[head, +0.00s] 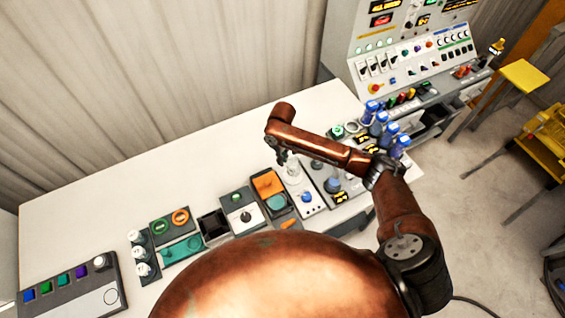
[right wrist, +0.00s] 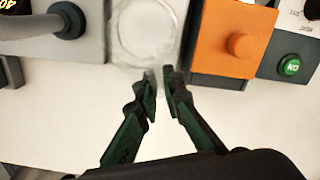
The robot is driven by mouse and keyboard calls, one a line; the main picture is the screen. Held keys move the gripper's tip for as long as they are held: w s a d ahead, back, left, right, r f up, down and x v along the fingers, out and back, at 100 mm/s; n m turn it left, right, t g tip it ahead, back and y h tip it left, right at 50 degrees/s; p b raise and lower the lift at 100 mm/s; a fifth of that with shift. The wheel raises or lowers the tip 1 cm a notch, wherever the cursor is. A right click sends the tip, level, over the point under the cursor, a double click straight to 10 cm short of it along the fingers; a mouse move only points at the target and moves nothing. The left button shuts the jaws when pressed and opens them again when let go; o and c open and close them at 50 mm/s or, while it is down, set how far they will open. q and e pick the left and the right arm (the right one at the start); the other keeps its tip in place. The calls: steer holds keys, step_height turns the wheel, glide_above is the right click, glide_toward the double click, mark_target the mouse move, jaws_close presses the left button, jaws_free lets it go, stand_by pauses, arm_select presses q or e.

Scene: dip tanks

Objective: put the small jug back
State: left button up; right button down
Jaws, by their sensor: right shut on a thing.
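The small jug (head: 293,170) looks like clear glass and is over a pale unit in the middle of the bench. In the right wrist view its round, see-through rim (right wrist: 146,30) shows at the top. My right gripper (head: 282,158) is just beside it in the head view. In the right wrist view the fingertips (right wrist: 163,86) are close together on a thin glassy part at the jug's near side, likely its handle. I cannot tell whether the jug's base touches the unit. My left gripper is not in view.
An orange block (right wrist: 238,40) stands close to the jug, with a green button (right wrist: 290,66) beyond it. A grey unit (right wrist: 65,25) is on the other side. Blue-capped bottles (head: 378,118) stand at the bench's right end. The white bench (head: 140,165) is clear behind the units.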

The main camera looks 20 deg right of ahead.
steer(key=shift+w+f, duration=0.45)
steer(key=shift+f, duration=0.1)
steer(key=shift+f+p, duration=0.35)
steer(key=shift+f, duration=1.1)
steer(key=shift+f, duration=0.1)
steer(key=c, duration=2.1)
jaws_free()
step_height(320, 180, up, 12)
steer(key=shift+r+b, duration=0.1)
steer(key=shift+b, duration=0.45)
